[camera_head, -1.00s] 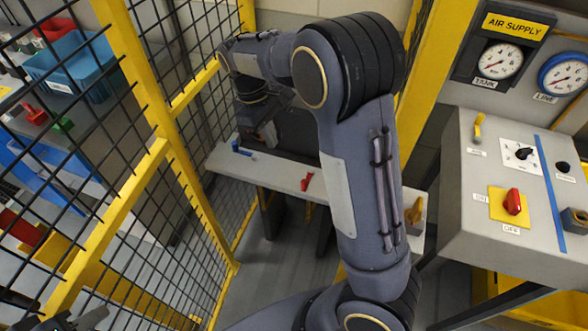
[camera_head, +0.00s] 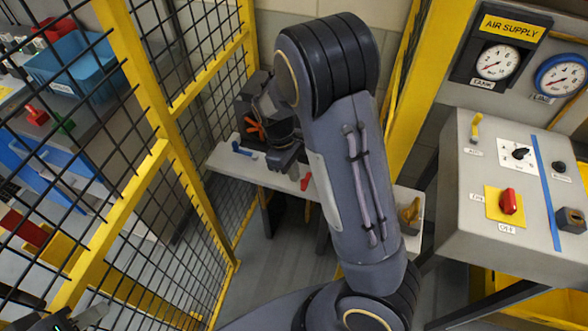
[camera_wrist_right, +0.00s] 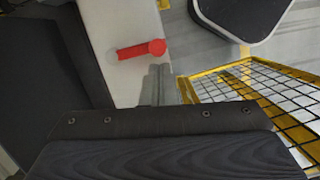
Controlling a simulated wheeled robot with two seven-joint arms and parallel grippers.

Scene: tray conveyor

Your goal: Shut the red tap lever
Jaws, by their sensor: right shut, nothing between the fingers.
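The red tap lever (camera_head: 305,182) sits at the front edge of the pale bench, between a blue lever (camera_head: 243,149) and a yellow one (camera_head: 409,212). In the right wrist view the red lever (camera_wrist_right: 142,49) lies roughly crosswise, with its round end to the right. My right gripper (camera_head: 290,168) is shut and empty, just behind and left of the red lever in the head view. In the wrist view its fingertips (camera_wrist_right: 159,72) are close below the lever's round end; I cannot tell whether they touch. My left gripper (camera_head: 78,322) shows only partly at the bottom left corner.
The pale bench (camera_head: 222,160) stands behind my right arm. A yellow mesh fence (camera_head: 160,150) runs along its left. A grey control panel (camera_head: 460,205) with a red knob (camera_head: 509,201) stands at the right, under gauges (camera_head: 498,61). Grey floor is open before the bench.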

